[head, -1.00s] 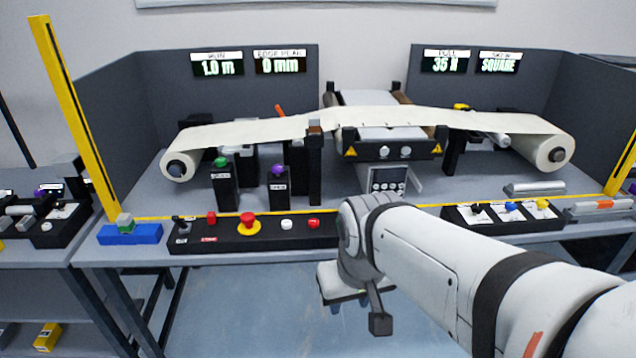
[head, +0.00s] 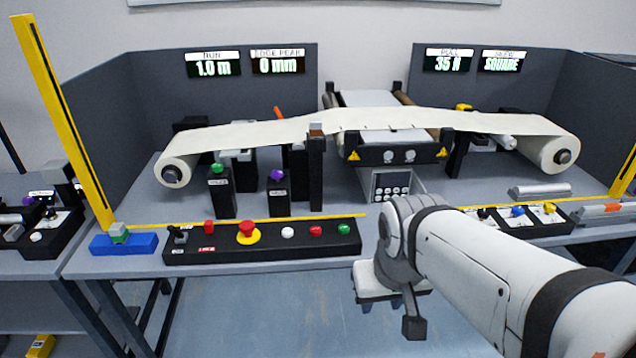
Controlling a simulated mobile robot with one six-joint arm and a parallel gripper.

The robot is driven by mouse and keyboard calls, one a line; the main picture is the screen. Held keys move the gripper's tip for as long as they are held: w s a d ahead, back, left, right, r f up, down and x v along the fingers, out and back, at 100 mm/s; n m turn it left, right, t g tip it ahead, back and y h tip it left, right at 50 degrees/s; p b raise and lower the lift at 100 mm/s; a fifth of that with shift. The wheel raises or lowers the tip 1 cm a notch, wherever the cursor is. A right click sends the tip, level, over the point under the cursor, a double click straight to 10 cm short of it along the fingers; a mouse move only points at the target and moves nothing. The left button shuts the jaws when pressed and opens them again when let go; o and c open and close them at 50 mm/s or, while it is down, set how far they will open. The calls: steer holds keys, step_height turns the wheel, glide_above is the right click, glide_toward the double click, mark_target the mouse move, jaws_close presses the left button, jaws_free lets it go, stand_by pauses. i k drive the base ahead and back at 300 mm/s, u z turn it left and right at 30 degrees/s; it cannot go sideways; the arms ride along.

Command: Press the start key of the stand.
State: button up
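The black key panel (head: 265,251) lies along the front edge of the stand's table. It carries a switch (head: 180,235) at its left end, a small red key (head: 209,226), a red mushroom button (head: 247,229) on a yellow ring, a white key (head: 288,232), a red key (head: 316,230) and a green key (head: 344,229) at the right end. I cannot read which one is marked start. My gripper (head: 380,305) is in front of the table edge, right of the green key and apart from the panel. Its fingers are not clearly seen.
A white web runs between two rolls (head: 178,170) behind the panel. Posts with a green knob (head: 217,168) and a purple knob (head: 277,175) stand behind it. A blue block (head: 124,243) is left of the panel. A second panel (head: 520,222) is partly behind my arm.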

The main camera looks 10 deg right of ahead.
mark_target(343, 229)
steer(key=i, duration=0.9)
steer(key=z, duration=0.05)
